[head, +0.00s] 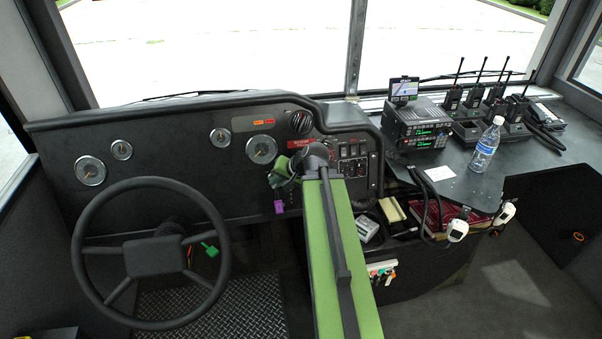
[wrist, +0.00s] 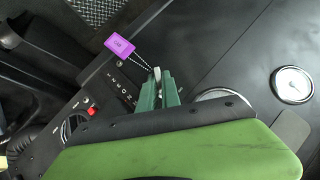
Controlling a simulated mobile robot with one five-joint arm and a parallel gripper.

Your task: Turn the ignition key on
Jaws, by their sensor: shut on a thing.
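My gripper (head: 281,172) is at the dashboard panel, just right of the rightmost gauge. In the wrist view its green fingers (wrist: 160,92) are closed around a small pale metal key (wrist: 157,73); the key's tip shows between them. A chain links the key to a purple tag (wrist: 121,46), which hangs below the panel in the head view (head: 279,207). The ignition switch is mostly hidden behind the fingers and my arm. White lettering (wrist: 120,88) is beside the fingers, too small to read. I cannot tell the key's turn angle.
Gauges (head: 261,149) and switches (head: 353,149) surround the gripper. Radios (head: 417,124) and a water bottle (head: 486,146) stand on the right counter.

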